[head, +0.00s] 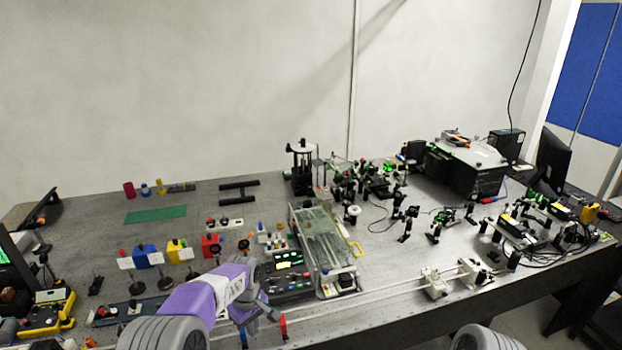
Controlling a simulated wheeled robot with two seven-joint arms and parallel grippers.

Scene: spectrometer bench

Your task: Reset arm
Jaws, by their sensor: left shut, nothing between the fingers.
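My left arm, purple and grey, reaches in from the bottom left over the front of the bench (385,258). Its gripper (270,314) is shut and empty, just in front of a black control box (287,287) with lit green displays. I cannot tell whether it touches anything. Only a grey rounded part of my right arm shows at the bottom edge. My right gripper is out of view.
A glass-topped case (322,240) stands behind the gripper. Rails with white mounts (434,283) run along the front edge. Optics posts (405,223) crowd the right. Coloured blocks (145,255) and a green mat (156,215) are left.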

